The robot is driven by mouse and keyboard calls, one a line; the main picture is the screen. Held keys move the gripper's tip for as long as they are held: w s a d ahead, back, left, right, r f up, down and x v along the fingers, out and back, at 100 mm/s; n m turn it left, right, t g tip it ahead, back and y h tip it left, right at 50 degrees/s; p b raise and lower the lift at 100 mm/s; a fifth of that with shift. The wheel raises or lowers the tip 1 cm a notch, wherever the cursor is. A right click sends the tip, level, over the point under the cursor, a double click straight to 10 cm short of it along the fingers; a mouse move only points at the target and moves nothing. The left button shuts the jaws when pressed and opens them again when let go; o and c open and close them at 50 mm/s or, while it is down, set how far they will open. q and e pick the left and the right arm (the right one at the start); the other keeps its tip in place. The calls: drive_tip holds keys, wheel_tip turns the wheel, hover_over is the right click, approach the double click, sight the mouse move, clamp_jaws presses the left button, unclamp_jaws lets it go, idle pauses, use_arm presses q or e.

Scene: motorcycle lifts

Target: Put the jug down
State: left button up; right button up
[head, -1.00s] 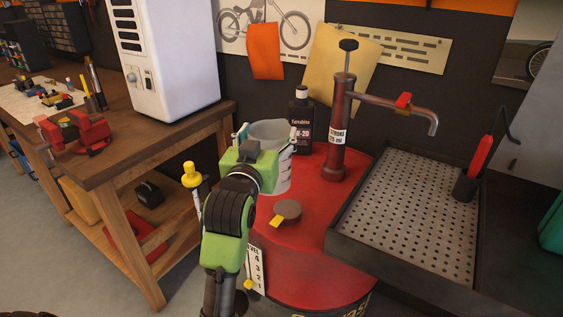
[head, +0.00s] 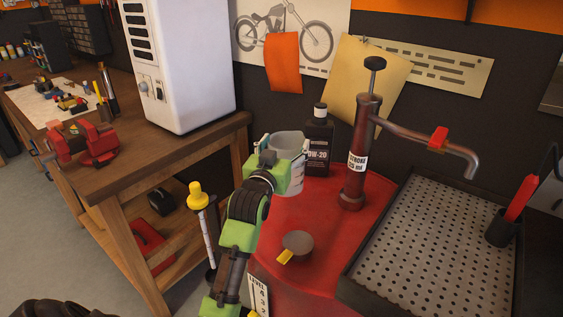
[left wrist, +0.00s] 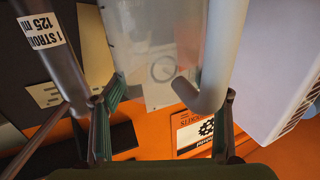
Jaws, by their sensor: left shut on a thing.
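The jug (head: 297,178) is a grey translucent vessel with markings, upright at the back left of the red drum top (head: 330,240). My left gripper (head: 279,153) is shut on it from the near side and hides part of it. I cannot tell whether the jug's base touches the drum. In the left wrist view the jug's clear wall (left wrist: 150,45) and its thick curved grey handle (left wrist: 222,50) show in front of my left gripper's fingers (left wrist: 165,115). My right gripper is not in view.
A black oil bottle (head: 318,150) stands just behind and right of the jug. A red-brown pump (head: 356,155) with a spout rises right of it. A round cap (head: 297,242) sits on the drum. A perforated tray (head: 440,240) is at right; a wooden bench (head: 180,155) is at left.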

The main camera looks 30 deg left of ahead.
sight(284, 147)
use_arm(q)
drive_tip(key=w+a+f, duration=0.1)
drive_tip(key=a+f, duration=0.1)
drive_tip(key=f, duration=0.1)
drive_tip(key=w+a+f, duration=0.1)
drive_tip(key=f, duration=0.1)
drive_tip(key=shift+w, duration=0.35)
wheel_tip(284, 147, down, 4)
drive_tip(key=shift+w+a+r+p, duration=0.15)
drive_tip(key=shift+r+p, duration=0.1)
drive_tip(key=shift+p, duration=0.35)
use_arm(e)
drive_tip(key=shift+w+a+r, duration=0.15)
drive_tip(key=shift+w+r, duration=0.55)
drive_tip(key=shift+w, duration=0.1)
use_arm(q)
drive_tip(key=o, duration=2)
drive_tip(key=shift+f, duration=0.1)
drive_tip(key=shift+o, duration=0.2)
drive_tip(key=b+v, duration=0.1)
drive_tip(key=v, duration=1.1)
drive_tip(key=shift+b, duration=0.35)
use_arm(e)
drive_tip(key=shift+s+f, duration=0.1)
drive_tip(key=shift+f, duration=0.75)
